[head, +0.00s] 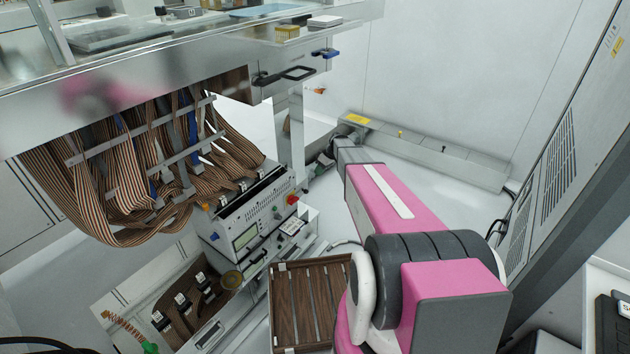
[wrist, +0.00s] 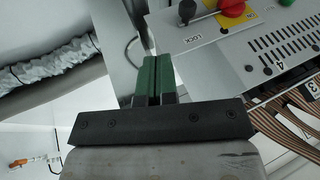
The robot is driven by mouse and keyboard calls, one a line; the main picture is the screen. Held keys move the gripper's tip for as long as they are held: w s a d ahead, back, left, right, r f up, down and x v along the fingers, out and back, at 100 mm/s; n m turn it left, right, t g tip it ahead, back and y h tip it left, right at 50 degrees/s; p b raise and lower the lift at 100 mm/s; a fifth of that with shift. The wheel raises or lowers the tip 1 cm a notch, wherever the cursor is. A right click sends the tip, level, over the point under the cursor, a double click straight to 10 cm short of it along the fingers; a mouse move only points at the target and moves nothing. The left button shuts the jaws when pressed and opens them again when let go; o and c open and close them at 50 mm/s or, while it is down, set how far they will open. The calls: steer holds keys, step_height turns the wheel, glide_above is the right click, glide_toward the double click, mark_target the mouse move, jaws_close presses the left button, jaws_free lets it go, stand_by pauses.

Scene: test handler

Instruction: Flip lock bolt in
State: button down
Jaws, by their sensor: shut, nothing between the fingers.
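My gripper (wrist: 156,62) is shut and empty, its two green fingers side by side in the wrist view. In the head view my gripper (head: 318,165) is small, beyond the pink arm and right of the instrument box. A black knob (wrist: 187,11) stands on the box's light panel near a LOCK label, up and right of my fingertips, apart from them in the picture. It looks like the lock bolt; whether it is in or out I cannot tell. The instrument box (head: 250,220) sits low under the bench in the head view.
A red knob (wrist: 232,8) on a yellow plate is right of the black knob; it also shows in the head view (head: 292,199). Ribbon cables (head: 130,190) hang left of the box. A slatted brown tray (head: 310,300) lies below. A grey cabinet (head: 570,150) stands at right.

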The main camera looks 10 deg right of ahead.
steer(key=v, duration=0.5)
steer(key=s+a+r+m+h, duration=0.1)
steer(key=s+r+m+h, duration=0.1)
steer(key=s, duration=0.9)
steer(key=s+a+r+m+h, duration=0.1)
steer(key=s+r+m, duration=0.3)
steer(key=s, duration=0.7)
steer(key=s+a+r+m+h, duration=0.1)
steer(key=s+r+m+h, duration=0.1)
steer(key=s, duration=1)
steer(key=shift+r+m+h, duration=0.4)
steer(key=shift+r+m, duration=0.25)
steer(key=shift+m, duration=0.25)
